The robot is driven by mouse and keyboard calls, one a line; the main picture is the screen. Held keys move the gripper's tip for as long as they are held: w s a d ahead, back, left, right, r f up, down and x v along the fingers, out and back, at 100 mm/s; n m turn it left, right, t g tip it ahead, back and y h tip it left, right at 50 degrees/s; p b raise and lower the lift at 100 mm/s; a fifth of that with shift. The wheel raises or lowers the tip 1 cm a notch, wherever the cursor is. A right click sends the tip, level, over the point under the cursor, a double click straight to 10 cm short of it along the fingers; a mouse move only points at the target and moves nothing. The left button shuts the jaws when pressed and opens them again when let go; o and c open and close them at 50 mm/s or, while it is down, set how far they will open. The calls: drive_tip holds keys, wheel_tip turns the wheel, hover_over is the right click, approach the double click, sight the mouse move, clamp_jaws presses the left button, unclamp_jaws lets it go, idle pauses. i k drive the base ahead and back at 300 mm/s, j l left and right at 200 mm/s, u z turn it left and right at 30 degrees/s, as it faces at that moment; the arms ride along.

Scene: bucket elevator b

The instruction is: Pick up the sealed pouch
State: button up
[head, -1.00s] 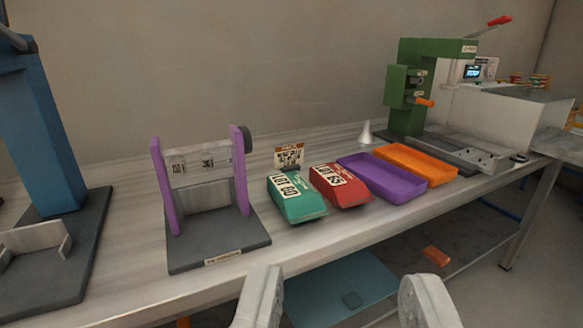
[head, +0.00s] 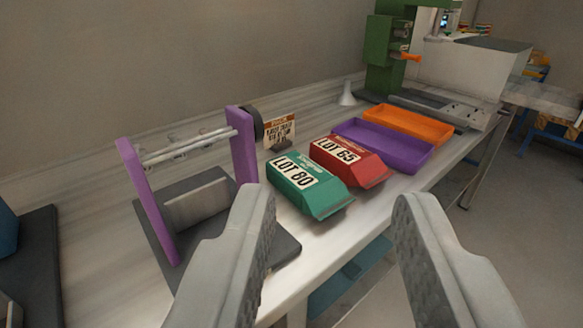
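Two pouches lie side by side on the bench. The green pouch (head: 312,192) carries a "LOT 80" label, and the red pouch (head: 352,164) just right of it carries "LOT 65". Both look closed at the near end; I cannot tell which one the task means. My gripper (head: 335,215) is open and empty. Its two fingers stand wide apart in the foreground, with the near end of the green pouch showing between and beyond them. The left finger hides part of the purple-framed stand's base.
A purple stand with a roller (head: 243,150) is left of the pouches. A small sign (head: 280,132) stands behind them. A purple tray (head: 425,158), an orange tray (head: 440,127) and a green machine (head: 378,60) are to the right. The bench's front edge runs below the pouches.

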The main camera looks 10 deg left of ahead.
sight(355, 165)
drive_tip(key=i+l+u, duration=0.35)
drive_tip(key=i+l, duration=0.15)
drive_tip(key=l, duration=0.3)
drive_tip(key=i+l+u, duration=0.15)
drive_tip(key=l, duration=0.25)
